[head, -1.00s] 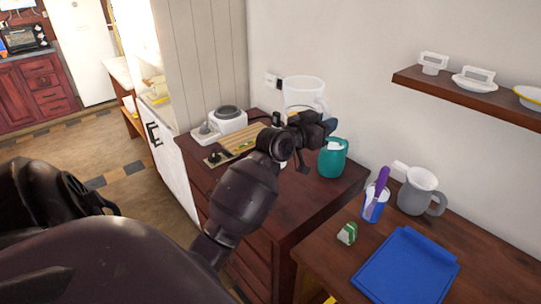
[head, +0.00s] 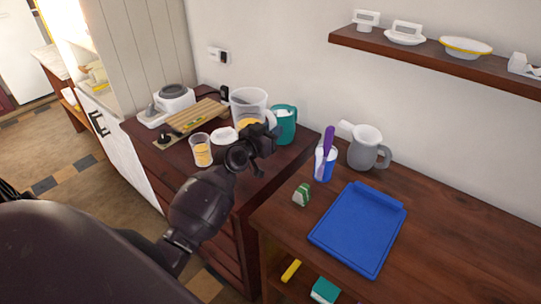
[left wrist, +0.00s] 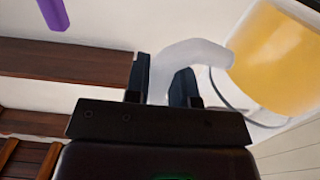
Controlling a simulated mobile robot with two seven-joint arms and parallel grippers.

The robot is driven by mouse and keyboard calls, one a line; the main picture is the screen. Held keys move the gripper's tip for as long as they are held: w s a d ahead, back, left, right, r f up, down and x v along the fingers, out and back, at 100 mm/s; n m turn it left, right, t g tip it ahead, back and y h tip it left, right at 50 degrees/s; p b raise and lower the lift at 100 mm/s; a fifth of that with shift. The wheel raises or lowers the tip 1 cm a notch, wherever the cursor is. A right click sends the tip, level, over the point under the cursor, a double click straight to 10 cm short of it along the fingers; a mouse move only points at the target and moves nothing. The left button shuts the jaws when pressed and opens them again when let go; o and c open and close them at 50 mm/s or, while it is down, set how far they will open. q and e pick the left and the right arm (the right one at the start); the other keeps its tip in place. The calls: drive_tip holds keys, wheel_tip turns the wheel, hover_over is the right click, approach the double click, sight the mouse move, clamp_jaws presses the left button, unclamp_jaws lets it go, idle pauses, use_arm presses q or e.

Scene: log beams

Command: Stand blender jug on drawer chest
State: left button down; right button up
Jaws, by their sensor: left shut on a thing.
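The blender jug (head: 247,100) is clear with orange contents and a pale handle. It is upright over the back of the dark wood drawer chest (head: 180,157), beside a teal canister (head: 286,122). My left gripper (head: 268,138) is shut on the jug's handle. The left wrist view shows the curved handle between the fingers (left wrist: 160,85) and the orange-filled jug (left wrist: 275,62) to the right. The gripper hides the jug's lower part in the head view, so I cannot tell whether its base touches the chest top. My right gripper is not in view.
A white blender base (head: 174,98), a wooden board (head: 190,118), an orange-filled cup (head: 201,150) and a white lidded bowl (head: 224,135) crowd the chest top. A table with a blue tray (head: 358,228), a grey jug (head: 364,150) and a utensil cup (head: 325,165) adjoins it. A wall shelf (head: 440,58) hangs above.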

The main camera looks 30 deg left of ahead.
use_arm(q)
wheel_tip(320, 180, down, 4)
drive_tip(key=shift+f+b, duration=0.2)
drive_tip(key=shift+b, duration=0.4)
drive_tip(key=shift+f+b, duration=1.15)
drive_tip(key=shift+f, duration=1.3)
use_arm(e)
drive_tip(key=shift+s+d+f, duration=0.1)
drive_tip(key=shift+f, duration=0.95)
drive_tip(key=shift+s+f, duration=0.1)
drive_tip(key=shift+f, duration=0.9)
